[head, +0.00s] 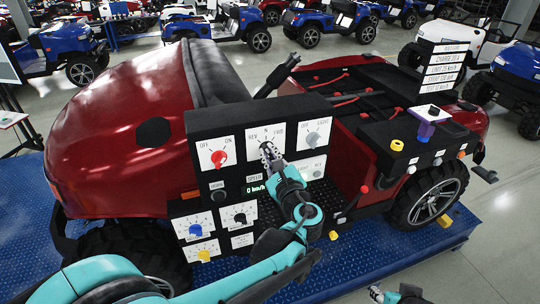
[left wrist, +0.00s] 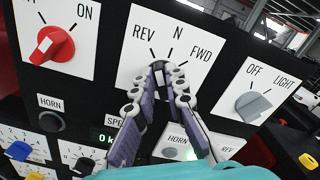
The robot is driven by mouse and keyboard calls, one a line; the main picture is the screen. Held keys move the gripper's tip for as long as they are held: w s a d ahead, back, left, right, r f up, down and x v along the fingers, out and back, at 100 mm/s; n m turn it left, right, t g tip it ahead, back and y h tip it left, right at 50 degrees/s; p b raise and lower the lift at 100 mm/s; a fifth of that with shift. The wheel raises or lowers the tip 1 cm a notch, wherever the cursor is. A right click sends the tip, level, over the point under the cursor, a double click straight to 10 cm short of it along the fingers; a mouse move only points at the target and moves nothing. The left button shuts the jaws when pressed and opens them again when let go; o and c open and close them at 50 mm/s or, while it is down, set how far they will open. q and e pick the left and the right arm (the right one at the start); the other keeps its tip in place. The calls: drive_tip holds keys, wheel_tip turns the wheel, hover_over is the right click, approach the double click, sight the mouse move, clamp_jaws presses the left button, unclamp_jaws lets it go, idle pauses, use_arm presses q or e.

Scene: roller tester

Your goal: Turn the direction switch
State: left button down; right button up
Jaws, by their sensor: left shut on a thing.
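The direction switch sits on a white plate (head: 282,130) marked REV, N and FWD, at the top middle of the black control panel. The plate also shows in the left wrist view (left wrist: 140,48). My left gripper (head: 267,150) is at this plate, its fingers closed together around the knob. In the left wrist view the fingertips (left wrist: 164,70) meet just below the marks and hide the knob, so I cannot tell its setting. My right gripper (head: 385,296) shows only partly at the bottom edge, away from the panel, and its jaws are unclear.
A red OFF/ON knob (head: 219,158) is left of the switch and a grey light knob (head: 313,138) right of it. Horn buttons, a speed display (head: 255,188) and more dials sit below. The red vehicle (head: 120,120) stands on a blue platform (head: 395,250).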

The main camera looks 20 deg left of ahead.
use_arm(q)
drive_tip(key=shift+f+n, duration=0.1)
drive_tip(key=shift+n, duration=0.8)
drive_tip(key=c, duration=1.6)
unclamp_jaws()
drive_tip(key=shift+a, duration=0.1)
drive_tip(key=shift+o, duration=0.2)
drive_tip(key=v, duration=1.2)
